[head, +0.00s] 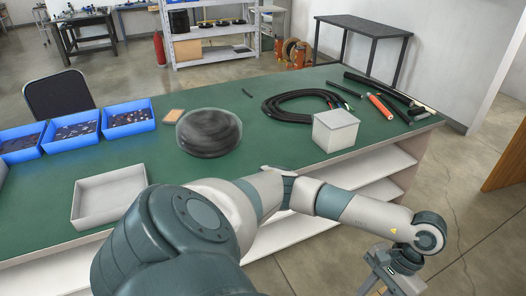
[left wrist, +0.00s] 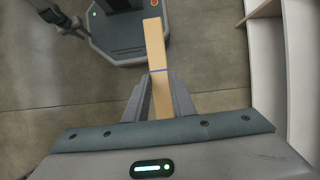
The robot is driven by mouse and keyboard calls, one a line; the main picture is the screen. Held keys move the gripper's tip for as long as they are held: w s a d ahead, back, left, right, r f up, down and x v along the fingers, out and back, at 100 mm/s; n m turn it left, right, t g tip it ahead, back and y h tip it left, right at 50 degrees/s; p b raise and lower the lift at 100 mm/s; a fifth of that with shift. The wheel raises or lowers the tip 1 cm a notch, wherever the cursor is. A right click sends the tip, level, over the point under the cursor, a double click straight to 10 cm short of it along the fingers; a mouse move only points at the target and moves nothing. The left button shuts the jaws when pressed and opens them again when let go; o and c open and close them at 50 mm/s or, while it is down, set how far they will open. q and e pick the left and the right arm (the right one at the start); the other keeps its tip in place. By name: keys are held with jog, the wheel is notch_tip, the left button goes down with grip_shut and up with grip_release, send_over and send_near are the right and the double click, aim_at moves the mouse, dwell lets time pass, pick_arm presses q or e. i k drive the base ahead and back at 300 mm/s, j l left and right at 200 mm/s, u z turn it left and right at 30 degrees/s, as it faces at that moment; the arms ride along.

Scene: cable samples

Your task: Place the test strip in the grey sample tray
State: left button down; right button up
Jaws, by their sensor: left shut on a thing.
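The test strip (left wrist: 155,50) is a flat tan bar with a thin blue line across it. In the left wrist view my left gripper (left wrist: 158,95) is shut on it, and the strip sticks out past the fingertips over the floor. In the head view my left arm crosses the picture and its gripper (head: 385,280) hangs at the lower right, beyond the table's front edge; the strip cannot be made out there. The grey sample tray (head: 82,212), open and pale, lies on the green table at the left, far from the gripper; it looks empty. A dark shape in the left wrist view may be my right gripper (left wrist: 68,22).
On the green table (head: 270,155) are blue bins (head: 128,126) with small parts, a dark round coil (head: 209,132), a small tan block (head: 173,116), black cables (head: 285,112), and a pale box (head: 336,137). White shelves (head: 375,172) lie under the table near my arm.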

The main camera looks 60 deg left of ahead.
aim_at(114, 192)
jog(key=u, duration=0.5)
jog(key=j+u, duration=0.1)
jog(key=u, duration=0.4)
jog(key=j+u, duration=0.1)
jog(key=u, duration=0.85)
jog(key=j+u, duration=0.1)
jog(key=u, duration=0.9)
jog(key=j+u, duration=0.1)
jog(key=u, duration=0.35)
jog(key=i+u, duration=0.1)
jog(key=u, duration=0.4)
jog(key=i+j+u, duration=0.1)
jog(key=u, duration=0.2)
jog(key=i+u, duration=0.25)
jog(key=i+j+z, duration=0.1)
jog(key=i, duration=0.5)
jog(key=i+z, duration=0.1)
jog(key=z, duration=0.25)
jog(key=i+j+z, duration=0.1)
jog(key=z, duration=0.25)
jog(key=i+z, duration=0.1)
jog(key=z, duration=0.75)
jog(key=i+z, duration=0.15)
jog(key=z, duration=0.25)
jog(key=i+z, duration=0.2)
jog(key=k+j, duration=0.05)
